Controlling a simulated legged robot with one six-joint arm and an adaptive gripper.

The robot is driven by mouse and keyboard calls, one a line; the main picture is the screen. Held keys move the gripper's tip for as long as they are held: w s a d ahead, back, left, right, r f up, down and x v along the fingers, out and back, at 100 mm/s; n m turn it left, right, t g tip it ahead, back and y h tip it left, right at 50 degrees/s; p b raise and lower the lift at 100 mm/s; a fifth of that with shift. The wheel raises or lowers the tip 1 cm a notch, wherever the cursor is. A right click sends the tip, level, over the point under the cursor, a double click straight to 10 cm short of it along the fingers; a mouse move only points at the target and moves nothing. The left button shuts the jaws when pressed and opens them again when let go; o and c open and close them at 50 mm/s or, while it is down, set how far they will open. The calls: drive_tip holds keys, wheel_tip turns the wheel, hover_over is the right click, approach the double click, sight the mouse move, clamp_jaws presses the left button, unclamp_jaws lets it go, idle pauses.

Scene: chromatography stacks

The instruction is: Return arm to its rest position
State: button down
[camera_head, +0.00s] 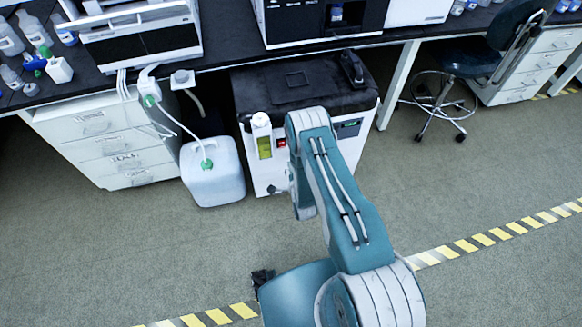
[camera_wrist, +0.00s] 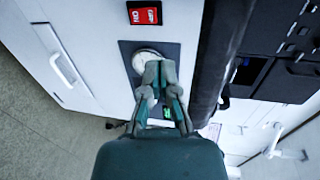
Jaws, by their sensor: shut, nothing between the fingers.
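My arm (camera_head: 340,190) is teal and grey and reaches up from the bottom of the head view, bent at a high elbow in front of a white floor unit with a black top (camera_head: 300,85). Its far end hangs down past the elbow, and I cannot make out the gripper there. In the wrist view my gripper (camera_wrist: 159,68) is shut, its fingertips together and nothing between them. Behind the tips are a dark panel (camera_wrist: 130,52) and a pale round knob (camera_wrist: 148,55), partly covered. I cannot tell whether the tips touch it. A red switch (camera_wrist: 144,13) is above.
A white jug with tubing (camera_head: 212,180) stands on the floor left of the unit, beside a drawer cabinet (camera_head: 110,150). A dark bench with instruments runs along the back. A stool (camera_head: 445,90) is at right. Open floor and a yellow-striped line (camera_head: 480,240) lie to the right.

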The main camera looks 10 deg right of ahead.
drive_tip(key=shift+s+r, duration=0.15)
drive_tip(key=shift+s, duration=0.15)
idle(0.4)
drive_tip(key=w+r+n+g, duration=0.1)
drive_tip(key=w+r+n, duration=0.1)
drive_tip(key=w+r, duration=0.55)
wheel_tip(320, 180, up, 26)
drive_tip(key=s+n+g, duration=0.1)
drive_tip(key=n+g, duration=0.3)
drive_tip(key=n, duration=0.2)
drive_tip(key=s+r+n+g, duration=0.1)
drive_tip(key=s+r+n, duration=0.2)
drive_tip(key=s+r, duration=0.5)
drive_tip(key=s+r+n+g, duration=0.2)
drive_tip(key=s+r, duration=0.3)
drive_tip(key=s, duration=0.8)
drive_tip(key=s+r+n+g, duration=0.2)
drive_tip(key=s+r+n, duration=0.3)
drive_tip(key=s, duration=0.9)
drive_tip(key=shift+s+r, duration=0.25)
drive_tip(key=shift+r, duration=0.15)
